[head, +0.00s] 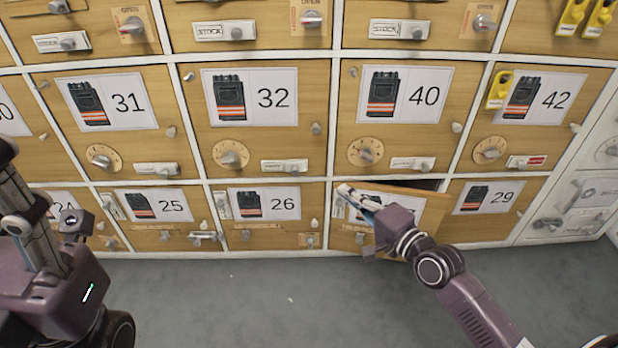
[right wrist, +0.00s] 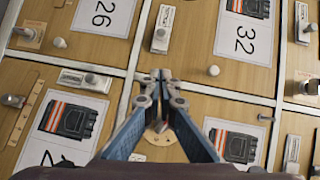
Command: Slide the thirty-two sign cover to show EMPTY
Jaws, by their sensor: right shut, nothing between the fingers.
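Compartment 32 (head: 200,128) is a wooden door with a card in the middle of the wall. Its white sign (head: 285,166) with a grey knob sits at its lower right; lettering is too small to read. In the right wrist view, which is turned sideways, this sign (right wrist: 165,18) shows left of the 32 card (right wrist: 246,40). My right gripper (head: 345,190) is shut and empty, below and right of the sign, in front of the lower row. In the wrist view its closed fingertips (right wrist: 160,76) are apart from the sign. My left arm is at the left edge; its fingertips are not clear.
A lower door (head: 432,208) between 26 and 29 stands ajar behind my right gripper. Dials and knobs stick out, including the 32 dial (head: 231,154) and the 40 dial (head: 365,152). Yellow items hang at the upper right. The grey floor (head: 250,300) is clear.

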